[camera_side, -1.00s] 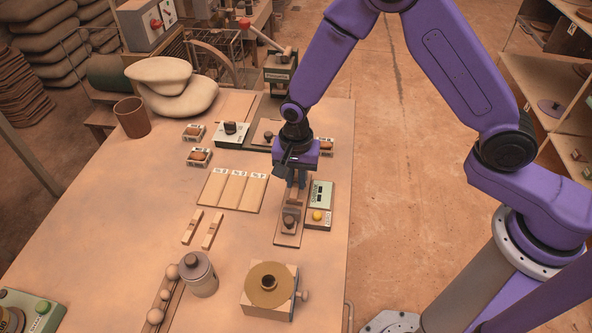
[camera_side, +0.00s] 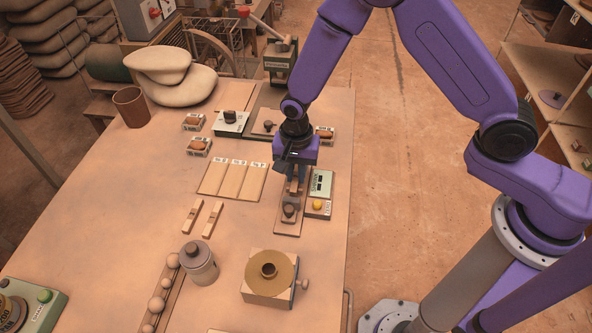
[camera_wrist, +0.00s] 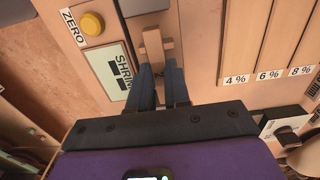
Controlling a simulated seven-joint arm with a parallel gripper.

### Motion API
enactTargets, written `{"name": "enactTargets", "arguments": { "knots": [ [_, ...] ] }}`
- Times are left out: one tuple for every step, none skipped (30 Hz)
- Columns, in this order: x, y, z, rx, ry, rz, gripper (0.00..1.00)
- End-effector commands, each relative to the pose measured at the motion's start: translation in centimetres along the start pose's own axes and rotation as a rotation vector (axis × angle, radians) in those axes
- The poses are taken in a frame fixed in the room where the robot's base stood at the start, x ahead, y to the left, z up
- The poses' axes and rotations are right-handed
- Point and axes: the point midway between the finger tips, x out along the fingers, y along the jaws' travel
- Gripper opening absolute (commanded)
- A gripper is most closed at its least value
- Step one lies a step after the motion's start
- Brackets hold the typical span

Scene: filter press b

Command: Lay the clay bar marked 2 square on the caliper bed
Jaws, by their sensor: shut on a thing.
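My gripper (camera_side: 297,180) points down over the caliper bed (camera_side: 287,227), a long wooden board with a dark-knobbed sliding block (camera_side: 289,209). In the wrist view my gripper (camera_wrist: 163,92) has its fingers shut on a small tan bar (camera_wrist: 152,50). The bar lies roughly along the bed, between the fingers. I cannot read a number on it, and its back end is hidden by the fingers. I cannot tell whether its underside touches the bed. Two similar pale bars, a left one (camera_side: 192,216) and a right one (camera_side: 212,219), lie on the table.
A readout box with a yellow ZERO button (camera_side: 317,205) stands close at the bed's right. Boards marked 4 %, 6 % and 8 % (camera_side: 233,181) lie to its left. A grey jar (camera_side: 200,266) and a round brass-topped block (camera_side: 268,279) stand nearer. Open table lies at left.

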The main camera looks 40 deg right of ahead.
Motion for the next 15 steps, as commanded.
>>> {"name": "enactTargets", "arguments": {
  "knots": [
    [0.05, -0.02, 0.0, 0.0, 0.0, 0.0, 0.0],
    [0.08, -0.02, 0.0, 0.0, 0.0, 0.0, 0.0],
    [0.11, -0.02, 0.0, 0.0, 0.0, 0.0, 0.0],
    [0.13, -0.02, -0.01, 0.0, 0.0, 0.0, 0.0],
    [0.16, -0.02, -0.01, 0.0, 0.0, 0.0, 0.0],
    [0.19, -0.02, -0.01, 0.0, 0.0, 0.0, 0.0],
    [0.22, -0.02, -0.01, 0.0, 0.0, 0.0, 0.0],
    [0.24, -0.02, -0.01, 0.0, 0.0, 0.0, 0.0],
    [0.27, -0.02, -0.01, 0.0, 0.0, 0.0, 0.0],
    [0.27, -0.03, -0.01, 0.0, 0.0, -0.001, 0.24],
    [0.26, -0.03, -0.01, 0.0, 0.0, -0.001, 0.33],
    [0.26, -0.03, -0.01, 0.0, 0.0, -0.001, 0.46],
    [0.26, -0.03, -0.01, 0.0, 0.0, -0.001, 0.47],
    [0.26, -0.02, -0.01, 0.0, 0.0, -0.001, 0.47],
    [0.26, -0.03, -0.01, 0.0, 0.0, -0.001, 0.47]
  ]
}}
